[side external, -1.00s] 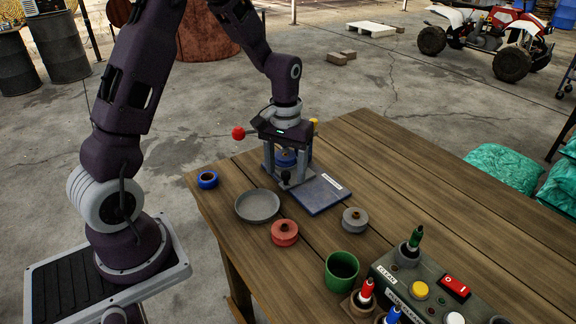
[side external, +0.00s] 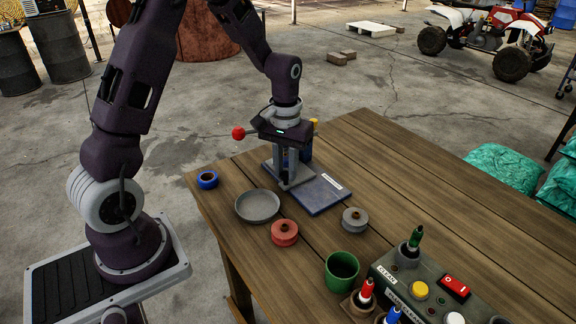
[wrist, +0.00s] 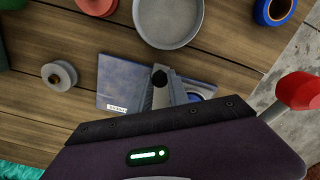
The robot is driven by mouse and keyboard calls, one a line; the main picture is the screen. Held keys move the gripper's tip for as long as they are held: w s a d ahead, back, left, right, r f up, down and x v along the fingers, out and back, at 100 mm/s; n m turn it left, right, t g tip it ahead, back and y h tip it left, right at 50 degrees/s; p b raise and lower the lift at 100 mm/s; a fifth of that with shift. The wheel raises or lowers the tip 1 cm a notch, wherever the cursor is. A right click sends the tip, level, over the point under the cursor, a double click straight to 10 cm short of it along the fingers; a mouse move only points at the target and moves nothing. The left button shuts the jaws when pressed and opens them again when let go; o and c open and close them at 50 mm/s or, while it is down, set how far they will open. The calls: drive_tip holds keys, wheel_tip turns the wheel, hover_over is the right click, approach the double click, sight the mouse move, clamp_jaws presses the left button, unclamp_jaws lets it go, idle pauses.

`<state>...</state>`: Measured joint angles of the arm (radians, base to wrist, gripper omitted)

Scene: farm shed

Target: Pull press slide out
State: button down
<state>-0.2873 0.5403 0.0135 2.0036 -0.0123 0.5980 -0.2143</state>
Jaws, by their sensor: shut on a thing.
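The press has a blue-grey base plate (side external: 323,195) with a white label, lying on the wooden table; it also shows in the wrist view (wrist: 118,82). A red ball (side external: 238,133) on a lever sticks out left of the press, and a yellow knob (side external: 314,123) shows behind my wrist. My gripper (side external: 287,181) points straight down over the left part of the plate. Its fingers are close together, shut on the slide's dark knob (wrist: 160,77), which is mostly hidden between them. A blue round piece (side external: 306,155) shows partly behind the fingers. The rest of the slide is hidden.
A grey dish (side external: 257,206), a blue ring (side external: 208,180), a red spool (side external: 284,232) and a grey spool (side external: 355,219) stand near the press. A green cup (side external: 341,270) and a control box (side external: 428,292) are at the front. The table's right side is clear.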

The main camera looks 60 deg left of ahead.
idle(0.5)
drive_tip(key=shift+d, duration=4.6)
drive_tip(key=shift+c, duration=1)
unclamp_jaws()
drive_tip(key=shift+r, duration=0.15)
wheel_tip(320, 180, up, 8)
